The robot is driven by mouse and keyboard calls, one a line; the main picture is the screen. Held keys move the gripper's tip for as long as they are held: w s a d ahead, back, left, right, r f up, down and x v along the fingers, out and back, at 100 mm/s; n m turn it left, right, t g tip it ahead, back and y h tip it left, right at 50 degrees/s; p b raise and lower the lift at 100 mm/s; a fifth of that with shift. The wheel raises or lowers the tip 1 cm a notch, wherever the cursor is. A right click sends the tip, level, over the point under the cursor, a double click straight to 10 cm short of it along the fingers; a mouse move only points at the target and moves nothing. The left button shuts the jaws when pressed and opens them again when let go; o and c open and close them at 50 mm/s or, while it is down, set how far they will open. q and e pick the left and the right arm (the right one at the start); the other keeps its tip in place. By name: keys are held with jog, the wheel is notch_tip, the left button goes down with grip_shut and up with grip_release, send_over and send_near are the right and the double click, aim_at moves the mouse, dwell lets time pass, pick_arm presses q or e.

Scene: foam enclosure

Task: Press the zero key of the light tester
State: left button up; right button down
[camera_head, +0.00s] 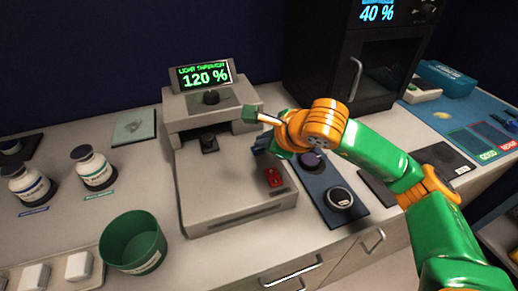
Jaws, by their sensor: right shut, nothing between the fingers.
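The light tester (230,195) is a pale grey machine in the middle of the counter. Its tilted display (203,77) reads 120 % in green. A red key (274,177) sits on the right front of its base; any marking on it is too small to read. My right gripper (263,146) is shut and empty, above the right side of the tester, behind and above the red key. It looks apart from the key. The arm hides part of the tester's right side. My left gripper is not in view.
Two labelled bottles (94,169) and a green cup (134,241) stand left of the tester. A dark blue mat (322,183) with a round item (341,197) lies to the right. A black oven-like box (350,60) reading 40 % stands behind.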

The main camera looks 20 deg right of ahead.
jog(key=shift+f+b, duration=0.4)
jog(key=shift+b, duration=0.15)
dwell(0.5)
jog(key=shift+r, duration=0.1)
jog(key=shift+r+p, duration=0.45)
jog(key=shift+r, duration=0.25)
notch_tip(320, 180, up, 5)
jog(key=p, duration=0.3)
jog(key=shift+r, duration=0.1)
dwell(0.8)
